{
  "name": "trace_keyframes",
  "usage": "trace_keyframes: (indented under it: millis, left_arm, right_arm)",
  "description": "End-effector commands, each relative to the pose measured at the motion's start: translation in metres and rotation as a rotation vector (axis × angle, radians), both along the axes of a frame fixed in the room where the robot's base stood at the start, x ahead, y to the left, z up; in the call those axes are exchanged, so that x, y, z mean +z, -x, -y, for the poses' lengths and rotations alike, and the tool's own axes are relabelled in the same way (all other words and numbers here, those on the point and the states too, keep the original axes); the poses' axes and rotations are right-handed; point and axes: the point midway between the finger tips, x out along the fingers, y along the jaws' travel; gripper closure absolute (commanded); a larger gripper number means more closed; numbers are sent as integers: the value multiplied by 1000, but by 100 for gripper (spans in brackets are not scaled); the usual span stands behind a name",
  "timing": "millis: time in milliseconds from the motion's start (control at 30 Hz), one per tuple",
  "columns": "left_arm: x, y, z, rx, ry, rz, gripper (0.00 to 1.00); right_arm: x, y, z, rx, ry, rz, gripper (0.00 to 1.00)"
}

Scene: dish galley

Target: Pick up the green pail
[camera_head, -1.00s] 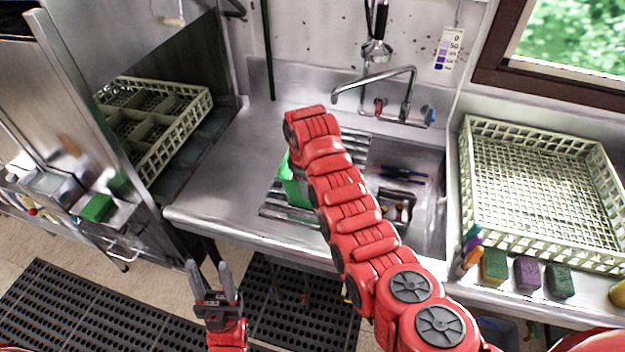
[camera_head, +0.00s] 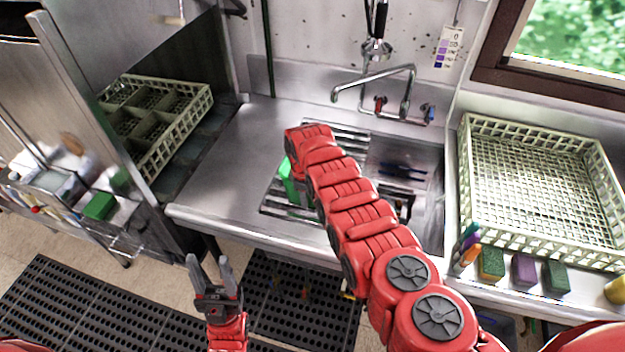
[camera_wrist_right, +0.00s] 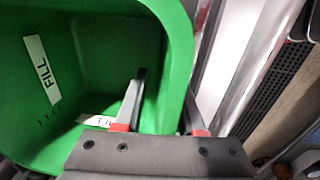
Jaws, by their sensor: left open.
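The green pail (camera_head: 287,180) stands on the slatted drainboard left of the sink, mostly hidden behind my right arm in the head view. In the right wrist view the pail (camera_wrist_right: 90,60) fills the left, with its inside and a white "FILL" label showing. My right gripper (camera_wrist_right: 164,90) has one finger inside the pail and one outside, with the side wall between them. The fingers are apart, with green showing between the inner finger and the rim. My left gripper (camera_head: 209,268) is open and empty, low in front of the counter.
A faucet (camera_head: 375,80) rises behind the sink basin (camera_head: 425,165). A cream dish rack (camera_head: 540,240) stands on the right counter, with several sponges (camera_head: 523,270) in front. Another rack (camera_head: 170,140) sits at left. The metal counter (camera_head: 225,160) left of the pail is clear.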

Motion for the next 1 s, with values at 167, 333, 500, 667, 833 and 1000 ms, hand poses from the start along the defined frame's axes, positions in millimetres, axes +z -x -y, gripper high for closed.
trace_keyframes:
  millis: [167,333,500,667,833,1000]
  left_arm:
    - [0,0,0,0,0,0,50]
    - [0,0,0,0,0,0,50]
    - [0,0,0,0,0,0,50]
    - [0,0,0,0,0,0,50]
    - [0,0,0,0,0,0,50]
    - [-3,0,0,0,0,0,50]
  right_arm:
    - [0,0,0,0,0,-1,74]
    - [0,0,0,0,1,-1,100]
    - [0,0,0,0,1,-1,100]
    - [0,0,0,1,1,-1,100]
    - [1,0,0,0,1,0,100]
    - [8,-2,-5,1,0,1,100]
